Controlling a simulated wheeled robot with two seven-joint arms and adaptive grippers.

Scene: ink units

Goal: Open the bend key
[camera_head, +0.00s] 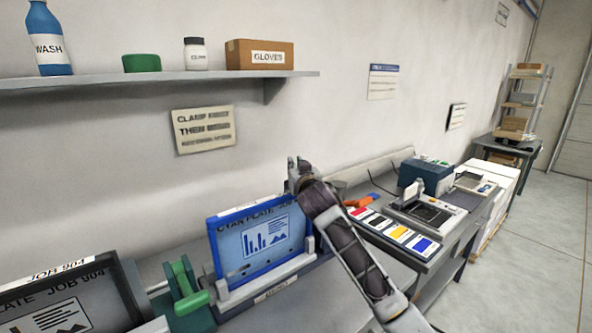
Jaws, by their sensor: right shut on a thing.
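The cyan plate (258,240), in a bright blue frame, stands upright in a grey fixture (268,284) on the bench. A green lever (187,294) sits at the left of this fixture. I cannot tell which part is the bend key. My right gripper (295,172) is above the plate's upper right corner, and its arm slants down to the right across the fixture's right end. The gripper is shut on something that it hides. The arm covers whatever is behind it. My left gripper is not in view.
A dark JOB 904 panel (62,300) stands at the lower left. To the right are a tray of colour swatches (398,233), an orange-handled tool (360,200) and a grey device (430,212). A wall shelf (150,82) with bottles and a GLOVES box is above.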

